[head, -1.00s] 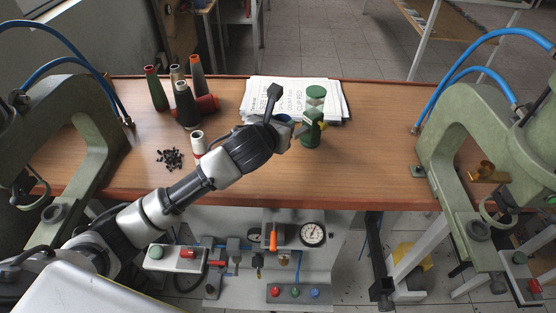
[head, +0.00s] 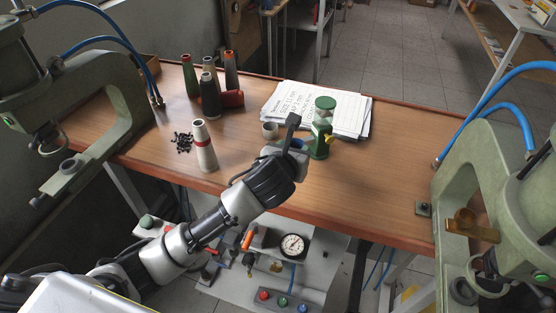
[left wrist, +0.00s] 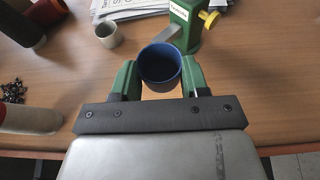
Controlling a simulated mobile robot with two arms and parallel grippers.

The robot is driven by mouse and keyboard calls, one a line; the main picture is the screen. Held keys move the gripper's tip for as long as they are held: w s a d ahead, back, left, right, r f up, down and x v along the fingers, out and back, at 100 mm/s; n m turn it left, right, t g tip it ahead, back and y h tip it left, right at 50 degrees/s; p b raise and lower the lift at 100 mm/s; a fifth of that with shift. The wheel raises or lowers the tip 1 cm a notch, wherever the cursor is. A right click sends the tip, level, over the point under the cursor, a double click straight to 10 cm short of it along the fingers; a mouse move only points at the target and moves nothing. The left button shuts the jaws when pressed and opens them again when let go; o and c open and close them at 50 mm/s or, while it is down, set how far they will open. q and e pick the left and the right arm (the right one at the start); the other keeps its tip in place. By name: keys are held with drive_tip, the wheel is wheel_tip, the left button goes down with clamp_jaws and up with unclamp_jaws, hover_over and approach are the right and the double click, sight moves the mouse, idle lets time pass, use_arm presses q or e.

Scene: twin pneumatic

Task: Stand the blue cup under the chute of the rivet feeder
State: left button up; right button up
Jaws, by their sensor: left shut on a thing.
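My left gripper (left wrist: 160,82) is shut on the blue cup (left wrist: 160,62), with a green finger on each side of it. The cup is upright and its open mouth shows empty. In the head view my left gripper (head: 296,140) hides most of the cup. The rivet feeder (head: 321,132) is a green body with a round top and a yellow knob, just right of the gripper. In the left wrist view its grey chute (left wrist: 168,36) slants down toward the cup's far rim. I cannot tell whether its tip is over the mouth. My right gripper is not in view.
A pale cup (head: 270,130) stands left of the feeder, near papers (head: 345,115). Several thread cones (head: 209,95) and a pile of black rivets (head: 182,142) are farther left. Green presses (head: 120,125) flank the table (head: 385,170).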

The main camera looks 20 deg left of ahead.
use_arm(q)
drive_tip(key=w+a+f, duration=0.2)
drive_tip(key=a, duration=0.1)
drive_tip(key=shift+w+a+f, duration=0.25)
drive_tip(key=shift+w+f, duration=0.05)
drive_tip(key=shift+f, duration=0.05)
drive_tip(key=shift+w+a+f, duration=0.15)
drive_tip(key=shift+a+f, duration=0.05)
drive_tip(key=shift+f, duration=0.3)
wheel_tip(320, 180, down, 4)
drive_tip(key=shift+r, duration=0.25)
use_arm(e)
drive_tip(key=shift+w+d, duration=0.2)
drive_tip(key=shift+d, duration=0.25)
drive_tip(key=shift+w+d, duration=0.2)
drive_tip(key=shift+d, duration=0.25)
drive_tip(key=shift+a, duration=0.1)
use_arm(q)
drive_tip(key=o, duration=0.9)
drive_tip(key=shift+f, duration=0.1)
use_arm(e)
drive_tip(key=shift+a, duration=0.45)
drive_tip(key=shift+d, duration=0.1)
